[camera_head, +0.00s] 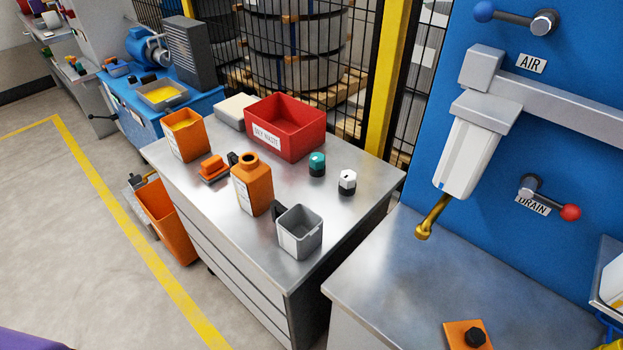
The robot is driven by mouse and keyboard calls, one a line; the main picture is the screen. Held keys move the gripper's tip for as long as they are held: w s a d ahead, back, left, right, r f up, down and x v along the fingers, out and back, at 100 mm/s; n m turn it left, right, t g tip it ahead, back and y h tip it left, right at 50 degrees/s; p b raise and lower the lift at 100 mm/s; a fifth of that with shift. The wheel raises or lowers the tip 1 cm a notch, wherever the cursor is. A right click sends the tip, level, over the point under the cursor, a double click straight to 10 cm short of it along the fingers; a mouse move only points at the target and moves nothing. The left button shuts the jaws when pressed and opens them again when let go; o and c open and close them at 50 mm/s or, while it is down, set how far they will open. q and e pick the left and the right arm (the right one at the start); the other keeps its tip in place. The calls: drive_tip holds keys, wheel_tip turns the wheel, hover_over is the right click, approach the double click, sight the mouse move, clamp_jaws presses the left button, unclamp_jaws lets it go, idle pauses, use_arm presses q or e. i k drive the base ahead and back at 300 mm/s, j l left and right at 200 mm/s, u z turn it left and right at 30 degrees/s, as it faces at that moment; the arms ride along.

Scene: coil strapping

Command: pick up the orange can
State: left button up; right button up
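The orange can (254,190) stands upright on the steel-topped bench (225,207), near the middle of its front half. It has an open round neck on top and a white label on its left side. A small dark part shows by its upper left. Neither of my grippers is in view, and nothing is touching the can.
A grey square jug (300,237) stands close to the can's right. An orange-and-grey block (212,169), an orange open container (186,137), a red bin (290,125) and two small capped pieces (317,164) (347,182) share the bench. Its front right top is bare.

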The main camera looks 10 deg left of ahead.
sight(252, 178)
drive_tip(key=j+z, duration=0.4)
drive_tip(key=k+j+z, duration=0.1)
drive_tip(key=z, duration=0.25)
drive_tip(key=k+j+z, duration=0.1)
drive_tip(key=j+z, duration=0.3)
drive_tip(key=k+j+z, duration=0.15)
drive_tip(key=k+j, duration=0.15)
drive_tip(key=j, duration=0.15)
drive_tip(key=k+j+z, duration=0.1)
drive_tip(key=k+j, duration=0.25)
drive_tip(key=j, duration=0.1)
